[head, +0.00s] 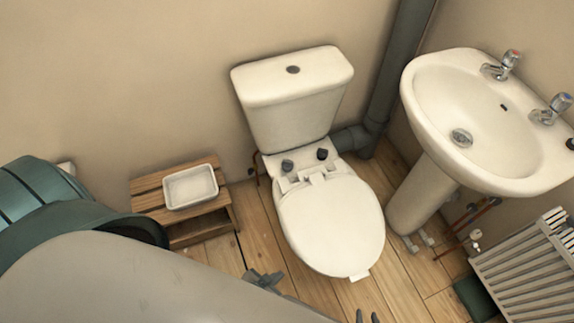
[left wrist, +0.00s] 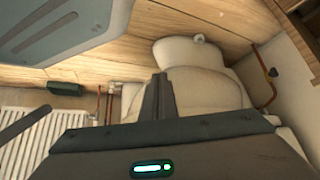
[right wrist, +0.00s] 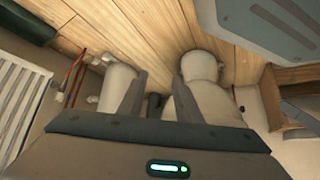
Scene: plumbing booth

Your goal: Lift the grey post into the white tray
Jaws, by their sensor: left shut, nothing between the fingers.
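Two short dark grey posts stand on the ledge behind the toilet seat, a left one (head: 287,165) and a right one (head: 322,154). I cannot tell which is the task's post. The white tray (head: 190,185) lies on the slatted wooden stool left of the toilet and looks empty. My left gripper (head: 265,280) is in front of the toilet, left of the lid's front end, and apart from the posts. Its fingers are together and empty in the left wrist view (left wrist: 158,98). My right gripper (head: 367,317) is at the bottom edge; its fingers are apart and empty in the right wrist view (right wrist: 158,97).
The closed toilet (head: 330,225) stands mid-scene, its cistern (head: 292,90) behind the posts. A grey waste pipe (head: 400,70) runs up the wall to its right. The sink (head: 480,120) and radiator (head: 530,270) are on the right. Bare floorboards (head: 265,225) lie between stool and toilet.

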